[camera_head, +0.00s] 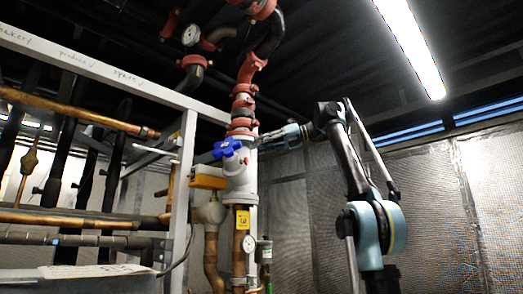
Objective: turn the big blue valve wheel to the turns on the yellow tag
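The big blue valve wheel (227,148) sits on the front left of a grey-white valve body (238,180) on the upright pipe, near the middle of the head view. A yellow tag (242,219) hangs on the pipe below; its marking is too small to read. My arm reaches in from the right, and my gripper (262,141) is just right of the valve body, beside the red flange. It appears apart from the wheel. The fingers are small and partly lost against the pipe, so their opening cannot be told.
A white steel frame (110,81) with copper and dark pipes stands at left. Red fittings (243,105) rise above the valve. A yellow-orange part (207,178) juts out left. The space on the right around my arm looks open.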

